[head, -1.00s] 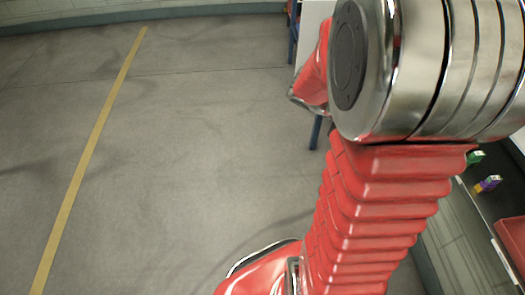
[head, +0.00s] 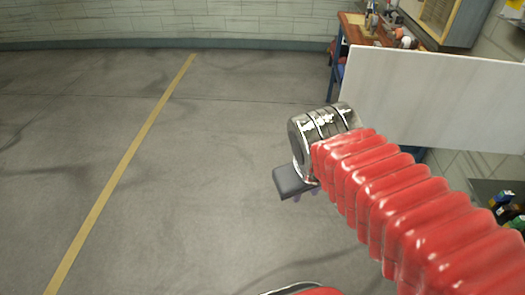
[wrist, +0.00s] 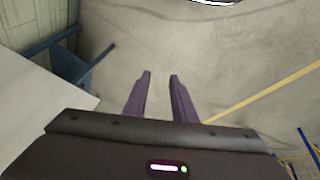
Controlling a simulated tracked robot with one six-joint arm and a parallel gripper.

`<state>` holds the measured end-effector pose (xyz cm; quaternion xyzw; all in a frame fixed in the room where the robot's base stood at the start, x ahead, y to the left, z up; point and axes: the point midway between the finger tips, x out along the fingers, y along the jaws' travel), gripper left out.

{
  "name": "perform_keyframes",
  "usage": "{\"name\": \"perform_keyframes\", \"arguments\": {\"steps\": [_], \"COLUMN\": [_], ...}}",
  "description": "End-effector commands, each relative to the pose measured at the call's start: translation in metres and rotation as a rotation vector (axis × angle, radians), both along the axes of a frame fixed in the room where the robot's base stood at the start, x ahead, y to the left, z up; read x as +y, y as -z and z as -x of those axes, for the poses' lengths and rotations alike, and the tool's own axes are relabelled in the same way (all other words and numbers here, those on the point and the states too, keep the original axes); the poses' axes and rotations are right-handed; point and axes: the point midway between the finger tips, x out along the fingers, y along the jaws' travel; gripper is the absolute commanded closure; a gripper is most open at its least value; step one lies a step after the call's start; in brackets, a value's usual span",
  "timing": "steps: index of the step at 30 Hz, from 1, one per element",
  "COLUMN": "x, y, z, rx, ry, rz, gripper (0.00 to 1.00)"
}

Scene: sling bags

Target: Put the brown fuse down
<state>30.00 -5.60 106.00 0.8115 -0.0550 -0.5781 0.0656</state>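I cannot make out a brown fuse in either current view. My gripper (wrist: 159,77) shows in the wrist view with two dark purple fingers standing apart. Nothing shows between them, only grey floor beyond. In the head view my gripper (head: 306,196) hangs at the end of the red arm, above open floor and left of the white table; its fingertips are mostly hidden behind its dark body.
A white table (head: 440,95) stands at the right. Behind it is a wooden workbench (head: 360,30) with several items. A dark surface (head: 488,190) at the right edge holds several small coloured items (head: 505,207), too small to identify. The floor (head: 210,190) at left is clear.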

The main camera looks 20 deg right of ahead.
Motion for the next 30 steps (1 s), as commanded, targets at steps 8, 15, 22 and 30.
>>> {"name": "perform_keyframes", "arguments": {"steps": [8,15,22,30], "x": [0.054,0.057,0.057,0.056], "y": [-0.023,-0.024,-0.024,-0.024], "z": [0.001,0.001,0.001,0.001], "rx": [-0.154,-0.16,-0.159,-0.158], "ry": [-0.027,-0.027,-0.027,-0.027], "rz": [-0.162,-0.171,-0.171,-0.169], "gripper": [0.76,0.76,0.62,0.65]}}
